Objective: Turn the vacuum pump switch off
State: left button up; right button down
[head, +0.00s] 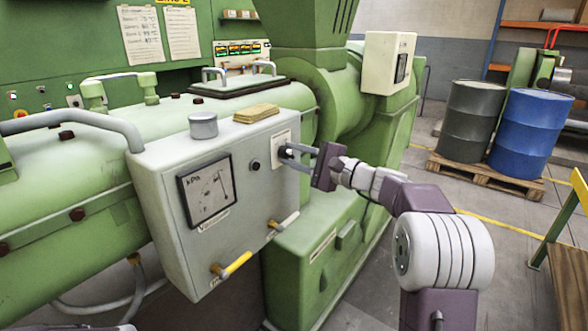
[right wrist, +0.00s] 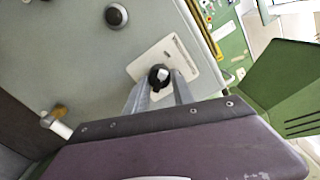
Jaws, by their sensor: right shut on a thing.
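The vacuum pump switch is a black rotary knob (right wrist: 158,75) on a white label plate (right wrist: 178,58) on the front of a grey control box (head: 165,165). In the head view the plate (head: 281,140) is near the box's upper right, and the fingers partly hide the knob. My right gripper (head: 288,155) reaches in from the right, and its fingers are shut on the knob. The right wrist view shows the gripper (right wrist: 160,86) with one finger on each side of the knob. A light mark shows on the knob's face. My left gripper is not in view.
The box also carries a kPa gauge (head: 207,191), a round black button (head: 255,165) and yellow-handled valves (head: 236,265) below. A grey cup (head: 203,126) and a yellow pad (head: 256,113) lie on top. Drums (head: 528,135) stand on a pallet at right.

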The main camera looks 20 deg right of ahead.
jog(key=shift+n+b, duration=0.4)
jog(key=c, duration=1.1)
grip_release()
jog(key=shift+s+a, duration=0.1)
jog(key=shift+s+d, duration=0.25)
jog(key=shift+d, duration=0.1)
jog(key=b+v, duration=0.1)
jog(key=v, duration=0.7)
jog(key=shift+s+b, duration=0.15)
jog(key=shift+b, duration=0.15)
